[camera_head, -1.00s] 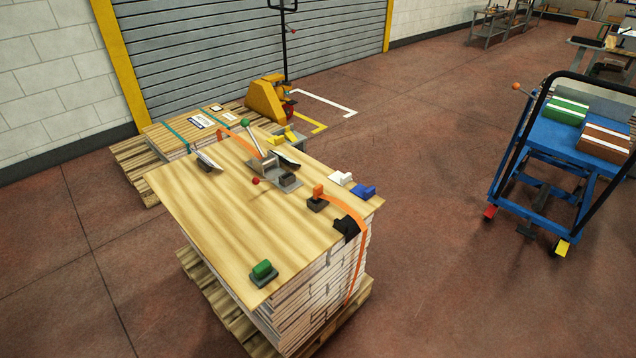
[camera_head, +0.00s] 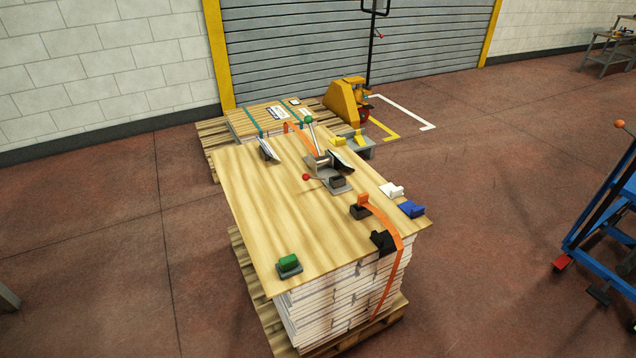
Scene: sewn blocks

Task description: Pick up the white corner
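The white corner (camera_head: 391,190) is a small white piece at the right edge of the wooden board (camera_head: 265,215) that tops a stack of white blocks. A blue corner (camera_head: 411,209) lies just in front of it, close by. A black corner (camera_head: 383,241) sits further forward on the same edge, by the orange strap (camera_head: 398,237). My gripper does not show in this view.
A strapping tool (camera_head: 330,175) with a red knob stands near the board's back right. A yellow pallet jack (camera_head: 346,101) stands behind. A blue cart (camera_head: 607,205) is at the right edge. Open floor lies right of the stack.

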